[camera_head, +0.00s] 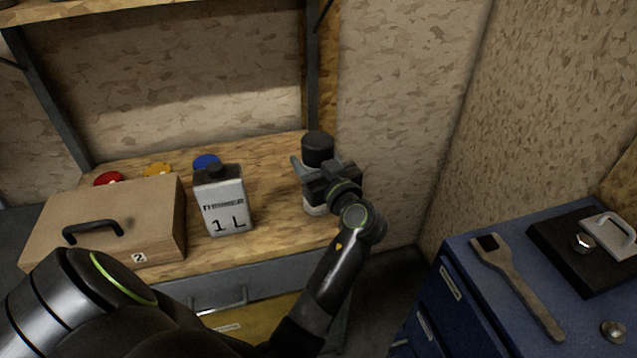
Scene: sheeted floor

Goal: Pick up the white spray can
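The spray can stands upright near the right end of the wooden workbench in the head view. Its black cap (317,147) and a strip of its white lower body (315,209) show; my gripper hides its middle. My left arm comes in from the lower left and bends up to the can. My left gripper (316,178) is at the can's middle, with one finger showing on the can's left side. Whether the fingers press on the can is hidden. My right gripper is not in view.
A white 1 L canister (223,204) stands left of the can, beside a brown case (130,215). Red (108,179), yellow (157,170) and blue (206,161) round items lie behind them. A blue cabinet (470,262) at right holds a wrench (522,290).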

